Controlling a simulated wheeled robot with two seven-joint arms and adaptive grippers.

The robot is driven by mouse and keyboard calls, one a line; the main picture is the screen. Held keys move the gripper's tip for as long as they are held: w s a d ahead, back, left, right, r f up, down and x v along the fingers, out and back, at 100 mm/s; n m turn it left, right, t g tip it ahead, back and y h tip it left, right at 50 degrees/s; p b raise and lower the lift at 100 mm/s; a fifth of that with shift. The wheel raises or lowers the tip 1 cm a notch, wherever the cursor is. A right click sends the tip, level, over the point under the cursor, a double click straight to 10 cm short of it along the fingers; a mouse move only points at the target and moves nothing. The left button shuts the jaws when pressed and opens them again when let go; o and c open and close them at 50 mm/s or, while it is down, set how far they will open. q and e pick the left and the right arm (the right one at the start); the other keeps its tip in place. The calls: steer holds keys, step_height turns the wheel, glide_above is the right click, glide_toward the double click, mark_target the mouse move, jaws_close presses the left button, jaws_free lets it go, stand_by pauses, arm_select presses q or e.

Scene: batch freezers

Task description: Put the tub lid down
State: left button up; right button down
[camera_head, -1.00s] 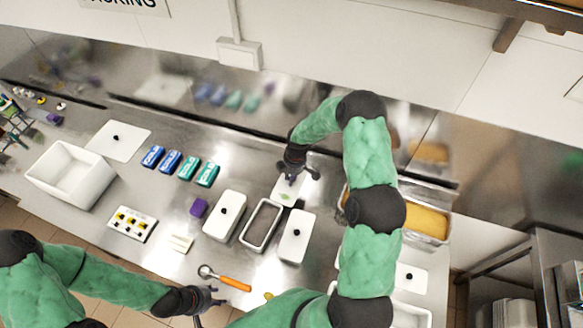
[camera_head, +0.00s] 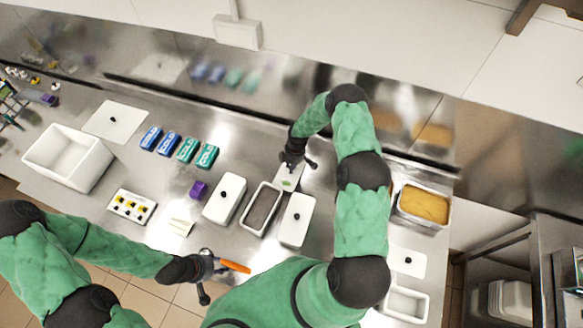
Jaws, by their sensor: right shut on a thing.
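My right gripper (camera_head: 296,166) is shut at the back of the counter, on what looks like the knob of a small white tub lid (camera_head: 289,180) with a green mark. The gripper covers the lid's far part, and I cannot tell whether the lid touches the counter. An open tub (camera_head: 262,209) with dark brown contents stands just in front. White lids with black knobs flank it, one on the left (camera_head: 225,199) and one on the right (camera_head: 297,220). My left gripper (camera_head: 211,279) looks open and empty at the front edge, over an orange-handled scoop (camera_head: 236,267).
Blue and teal boxes (camera_head: 187,150), a purple block (camera_head: 198,190) and a white bin (camera_head: 68,158) stand to the left. A pan of yellow food (camera_head: 424,204) is at the right. My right arm hides part of the counter beside the right lid.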

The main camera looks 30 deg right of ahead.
step_height(320, 180, down, 2)
steer(key=shift+f, duration=0.1)
steer(key=c, duration=1.1)
jaws_free()
